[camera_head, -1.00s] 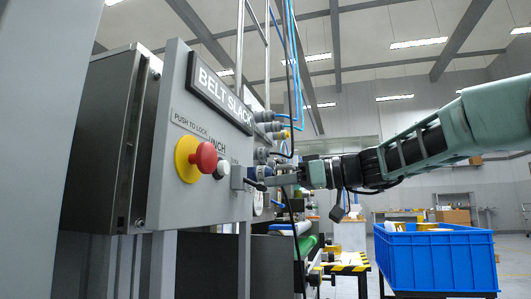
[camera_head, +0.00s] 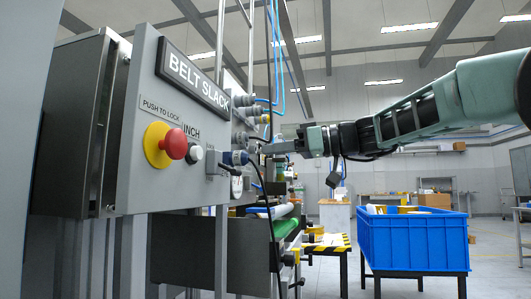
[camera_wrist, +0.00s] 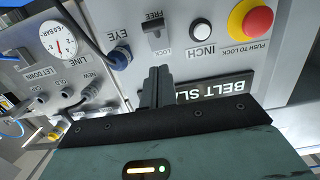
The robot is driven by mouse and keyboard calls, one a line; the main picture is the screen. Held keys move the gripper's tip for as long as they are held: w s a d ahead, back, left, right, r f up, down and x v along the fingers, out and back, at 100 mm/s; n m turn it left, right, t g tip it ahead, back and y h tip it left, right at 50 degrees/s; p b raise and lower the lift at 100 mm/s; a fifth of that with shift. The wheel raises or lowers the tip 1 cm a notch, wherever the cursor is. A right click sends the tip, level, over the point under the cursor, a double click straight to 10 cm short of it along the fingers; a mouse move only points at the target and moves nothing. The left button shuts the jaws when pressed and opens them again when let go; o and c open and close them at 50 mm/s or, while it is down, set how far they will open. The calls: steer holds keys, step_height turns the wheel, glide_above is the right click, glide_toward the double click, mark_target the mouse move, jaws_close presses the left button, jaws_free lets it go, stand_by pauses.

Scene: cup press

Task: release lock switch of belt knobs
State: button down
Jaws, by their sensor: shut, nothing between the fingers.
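The lock switch (camera_wrist: 154,33) shows in the wrist view on the grey panel, upside down, between the words FREE and LOCK. Its dark lever lies nearer the FREE lettering. In the head view the switch (camera_head: 213,162) is side-on at the panel's right part, and its lever position cannot be told. My gripper (camera_head: 266,150) is shut and empty, up and right of the switch and apart from it. In the wrist view my gripper's fingers (camera_wrist: 158,76) are together, just on the LOCK side of the switch. The belt knobs cannot be clearly picked out.
A red button (camera_head: 173,144) on a yellow collar and the white INCH button (camera_head: 195,154) sit left of the switch. A blue EYE connector (camera_wrist: 120,57) with a cable is close beside the fingers. A pressure gauge (camera_wrist: 65,42) is farther along. A blue crate (camera_head: 412,242) stands right.

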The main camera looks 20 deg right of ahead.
steer(key=v, duration=0.7)
steer(key=shift+r+p, duration=0.2)
steer(key=shift+p, duration=0.1)
